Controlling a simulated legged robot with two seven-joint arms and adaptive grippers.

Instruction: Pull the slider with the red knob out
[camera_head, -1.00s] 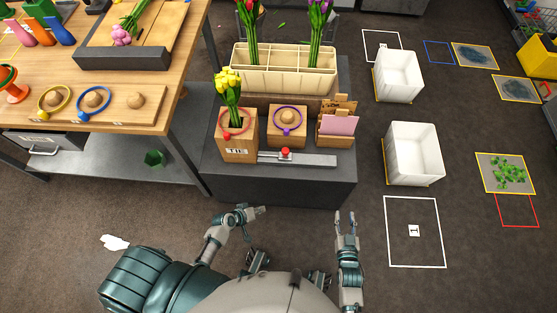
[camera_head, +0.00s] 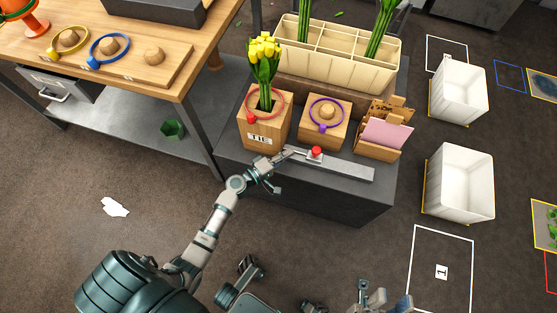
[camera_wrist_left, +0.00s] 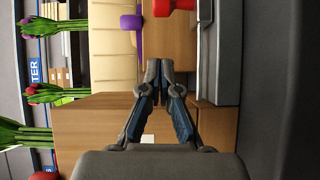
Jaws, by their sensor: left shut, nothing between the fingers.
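The slider's red knob (camera_head: 316,151) stands near the left end of a flat grey metal rail (camera_head: 345,169) on the dark cabinet top. The knob also shows at the top edge of the wrist view (camera_wrist_left: 175,5), partly cut off. My left gripper (camera_head: 286,158) is just left of the knob, by the rail's left end and in front of the "TIE" block. Its fingertips meet in the wrist view (camera_wrist_left: 160,68), shut and empty, apart from the knob. My right gripper (camera_head: 381,297) is low at the bottom edge, partly cut off, its fingers apart, far from the slider.
Behind the rail stand the wooden TIE block (camera_head: 265,125) with yellow tulips, a block with a purple ring (camera_head: 327,114) and a card holder (camera_head: 382,134). A cream divided box (camera_head: 335,60) is further back. A wooden table (camera_head: 150,85) is at left.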

